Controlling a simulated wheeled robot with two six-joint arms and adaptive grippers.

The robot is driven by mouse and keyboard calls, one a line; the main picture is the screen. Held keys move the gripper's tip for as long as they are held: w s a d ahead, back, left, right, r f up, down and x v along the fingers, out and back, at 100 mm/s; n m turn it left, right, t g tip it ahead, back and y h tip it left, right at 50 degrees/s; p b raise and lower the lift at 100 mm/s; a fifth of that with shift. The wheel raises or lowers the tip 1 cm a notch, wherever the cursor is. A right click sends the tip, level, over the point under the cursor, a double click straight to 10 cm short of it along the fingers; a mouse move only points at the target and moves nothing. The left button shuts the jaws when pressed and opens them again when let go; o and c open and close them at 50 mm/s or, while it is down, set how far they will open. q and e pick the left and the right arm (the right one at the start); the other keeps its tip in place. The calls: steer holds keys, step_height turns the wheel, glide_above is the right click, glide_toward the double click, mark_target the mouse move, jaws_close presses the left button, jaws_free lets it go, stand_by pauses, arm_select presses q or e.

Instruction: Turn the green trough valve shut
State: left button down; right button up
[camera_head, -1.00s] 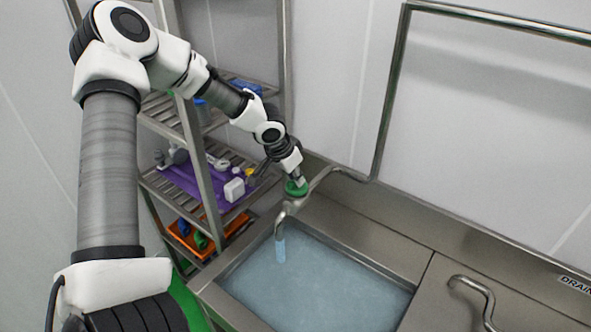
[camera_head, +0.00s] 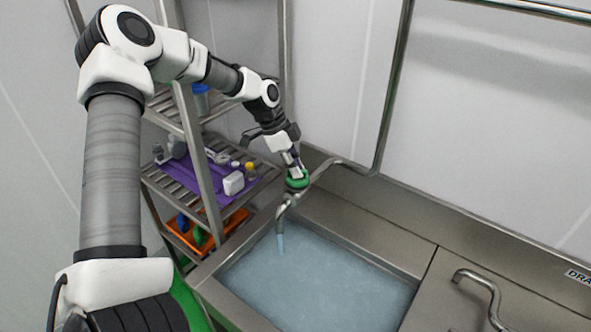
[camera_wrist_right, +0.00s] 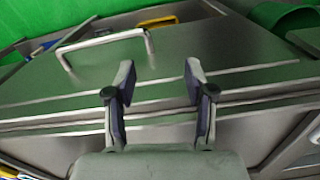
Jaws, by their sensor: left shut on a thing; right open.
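The green trough valve (camera_head: 297,183) sits on top of the metal spout (camera_head: 283,212) at the back left of the trough (camera_head: 205,286). My left gripper (camera_head: 297,174) points down onto the valve from above and is shut on it. Its fingers partly hide the valve's top. A short stream of water (camera_head: 281,243) shows below the spout, and the trough holds bluish water. My right gripper (camera_wrist_right: 158,80) shows in the right wrist view, open and empty, over metal surfaces.
A metal rack (camera_head: 205,175) with a purple mat (camera_head: 185,180), small parts and an orange tray (camera_head: 178,240) stands left of the trough. A second bent pipe (camera_head: 487,287) stands on the counter at right. A metal handle (camera_wrist_right: 100,42) shows in the right wrist view.

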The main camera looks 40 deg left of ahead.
arm_select(q)
steer(key=m, duration=0.1)
steer(key=m+g+b, duration=0.1)
steer(key=shift+f+m, duration=0.2)
steer(key=shift+m, duration=0.1)
steer(key=shift+w+r+m+g+b, duration=0.15)
steer(key=shift+m+g+b, duration=0.35)
steer(key=shift+m, duration=0.7)
steer(key=shift+h, duration=0.3)
steer(key=c, duration=1.2)
jaws_free()
steer(key=v, duration=1.2)
